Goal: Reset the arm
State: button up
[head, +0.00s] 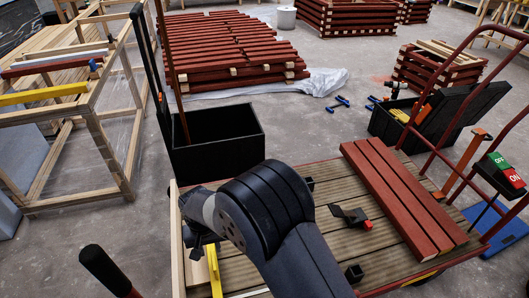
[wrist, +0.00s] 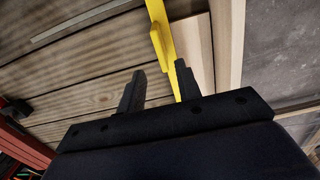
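My gripper (wrist: 160,78) shows in the wrist view with its two black fingers apart. Nothing is held between them. A yellow batten or bar (wrist: 160,32) lies beyond the fingertips and passes behind the right finger. I cannot tell how far the fingers are from it. In the head view my arm (head: 265,210) is bent over the left part of the plank deck (head: 325,222), and it hides most of the gripper. The yellow piece (head: 214,270) also shows there, beside the arm's left side.
Red-brown battens (head: 400,195) lie on the deck's right, near a black bracket with a red end (head: 352,217). A black bin (head: 222,138) stands behind the deck. A red-framed trolley handle with a switch box (head: 500,172) rises at right. A timber rack (head: 95,130) stands left.

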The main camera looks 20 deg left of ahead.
aim_at(213, 259)
notch_tip(213, 259, down, 10)
jog(key=b, duration=0.3)
jog(key=shift+f, duration=0.1)
jog(key=shift+w+d, duration=0.4)
jog(key=shift+d, duration=0.05)
